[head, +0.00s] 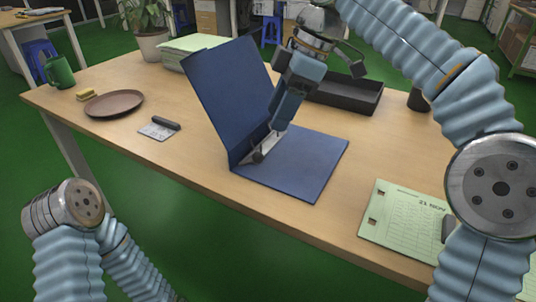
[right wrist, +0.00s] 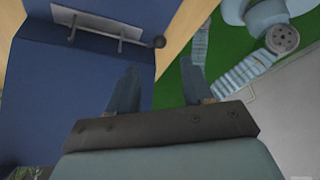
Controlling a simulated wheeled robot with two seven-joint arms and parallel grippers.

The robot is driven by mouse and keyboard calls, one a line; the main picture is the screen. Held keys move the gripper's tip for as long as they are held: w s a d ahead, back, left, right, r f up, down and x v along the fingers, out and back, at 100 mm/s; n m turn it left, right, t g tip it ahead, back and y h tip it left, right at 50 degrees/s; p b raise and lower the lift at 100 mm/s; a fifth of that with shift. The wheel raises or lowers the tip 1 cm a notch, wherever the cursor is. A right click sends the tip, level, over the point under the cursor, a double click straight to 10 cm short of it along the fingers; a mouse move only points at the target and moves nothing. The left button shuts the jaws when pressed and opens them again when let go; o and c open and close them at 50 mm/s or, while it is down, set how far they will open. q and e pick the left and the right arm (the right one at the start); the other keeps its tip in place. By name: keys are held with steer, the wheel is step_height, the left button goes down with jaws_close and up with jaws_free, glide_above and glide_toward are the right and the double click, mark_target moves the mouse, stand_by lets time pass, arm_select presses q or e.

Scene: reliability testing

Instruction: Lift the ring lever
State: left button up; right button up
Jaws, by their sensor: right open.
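A dark blue ring binder (head: 295,168) lies open on the table, its cover standing up and leaning back. The ring mechanism with its lever (head: 257,156) sits along the fold; the lever ends in a dark round knob. In the right wrist view the metal mechanism (right wrist: 98,24) and knob (right wrist: 159,42) show at the top. My right gripper (head: 272,128) points down over the binder close to the mechanism and partly covers it. In the right wrist view its fingers (right wrist: 160,68) are apart with nothing between them. My left gripper is out of view.
A black tray (head: 345,95) stands behind the binder and a paper stack (head: 200,50) behind the cover. A brown plate (head: 114,104), green mug (head: 60,72) and small card with a dark bar (head: 159,128) are at left. A green calendar sheet (head: 405,218) lies at front right.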

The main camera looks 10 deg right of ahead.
mark_target(260, 153)
steer(key=b+x, duration=0.2)
steer(key=x, duration=0.7)
steer(key=shift+f, duration=0.15)
jaws_close()
